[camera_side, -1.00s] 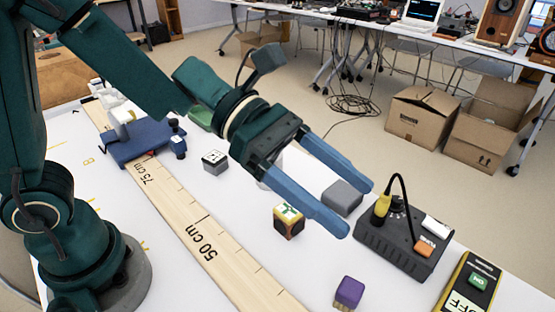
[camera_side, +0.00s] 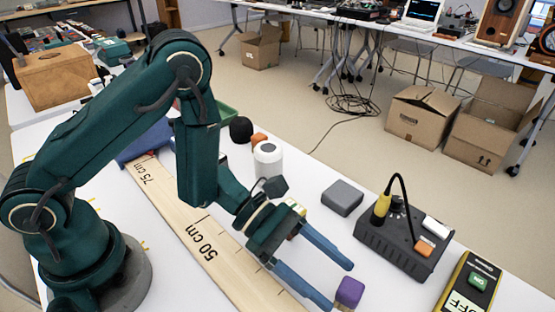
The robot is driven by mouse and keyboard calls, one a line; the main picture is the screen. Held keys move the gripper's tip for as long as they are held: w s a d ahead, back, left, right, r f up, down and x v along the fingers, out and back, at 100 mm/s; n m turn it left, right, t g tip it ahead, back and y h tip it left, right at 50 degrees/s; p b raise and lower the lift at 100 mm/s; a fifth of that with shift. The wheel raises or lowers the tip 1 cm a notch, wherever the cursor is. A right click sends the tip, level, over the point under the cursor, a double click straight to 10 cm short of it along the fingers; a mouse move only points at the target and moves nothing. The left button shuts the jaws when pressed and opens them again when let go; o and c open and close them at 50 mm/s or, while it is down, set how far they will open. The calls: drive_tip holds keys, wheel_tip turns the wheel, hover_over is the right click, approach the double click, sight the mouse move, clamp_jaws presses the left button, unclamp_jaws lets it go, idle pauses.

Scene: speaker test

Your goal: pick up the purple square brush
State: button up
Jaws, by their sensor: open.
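The purple square brush (camera_side: 350,291) stands on the white table near the front edge of the picture, a small purple block with a lighter lower part. My gripper (camera_side: 341,286) is open, its two blue fingers pointing right and toward the viewer. The fingertips are close to the brush, one to its upper side and one to its lower left in the picture. I cannot tell whether the brush lies between them or whether either touches it.
A dark box with a yellow plug and cable (camera_side: 405,238) stands right of the brush, with a yellow meter (camera_side: 468,287) beyond. A grey block (camera_side: 342,197) and a white cylinder (camera_side: 268,161) stand behind. A wooden ruler (camera_side: 205,240) lies beneath my arm.

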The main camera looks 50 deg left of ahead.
sight(349, 294)
drive_tip(key=shift+x, duration=2.15)
clamp_jaws()
